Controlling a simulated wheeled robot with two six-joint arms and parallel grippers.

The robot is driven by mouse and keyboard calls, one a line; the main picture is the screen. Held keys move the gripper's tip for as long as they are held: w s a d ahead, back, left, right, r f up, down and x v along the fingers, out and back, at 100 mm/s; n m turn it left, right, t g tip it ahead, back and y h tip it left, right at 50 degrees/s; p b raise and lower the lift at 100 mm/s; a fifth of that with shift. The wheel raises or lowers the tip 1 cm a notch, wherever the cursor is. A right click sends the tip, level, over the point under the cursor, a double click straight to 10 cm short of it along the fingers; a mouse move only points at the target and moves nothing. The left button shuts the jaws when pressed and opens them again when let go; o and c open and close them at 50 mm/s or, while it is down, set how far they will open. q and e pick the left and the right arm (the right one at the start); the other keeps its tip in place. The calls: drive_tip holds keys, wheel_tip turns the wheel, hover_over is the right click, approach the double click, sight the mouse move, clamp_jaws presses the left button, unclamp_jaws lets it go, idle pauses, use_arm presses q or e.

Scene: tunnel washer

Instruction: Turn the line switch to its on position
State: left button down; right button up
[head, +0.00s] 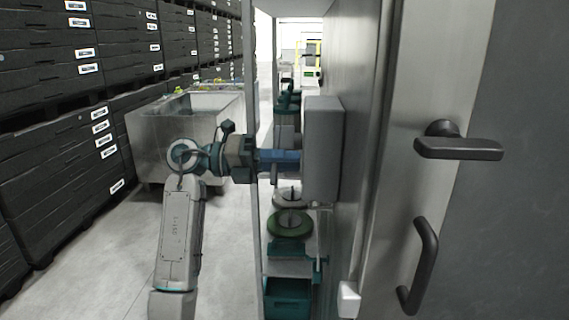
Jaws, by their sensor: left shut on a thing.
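A grey box (325,150), which looks like the housing of the line switch, is mounted on the grey wall right of centre. Its face toward the left is seen almost edge-on, so the switch handle and its position cannot be made out. My left gripper (296,160) reaches in from the left, level with the middle of the box, with its tips up against that face. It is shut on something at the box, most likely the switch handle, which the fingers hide. My right gripper is not in view.
A door with a dark lever handle (458,145) and a dark pull handle (420,265) is close on the right. A thin upright post (257,225) stands beside my left wrist. A metal bin (150,150) and stacked black crates (55,150) stand left. Grey floor is clear between.

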use_arm(q)
drive_tip(key=shift+f, duration=0.1)
drive_tip(key=c, duration=1.2)
unclamp_jaws()
drive_tip(key=shift+c, duration=0.2)
drive_tip(key=a+b, duration=0.2)
drive_tip(key=a, duration=0.9)
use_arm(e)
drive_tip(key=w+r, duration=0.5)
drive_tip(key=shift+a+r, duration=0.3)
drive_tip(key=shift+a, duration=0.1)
use_arm(q)
drive_tip(key=shift+d, duration=0.1)
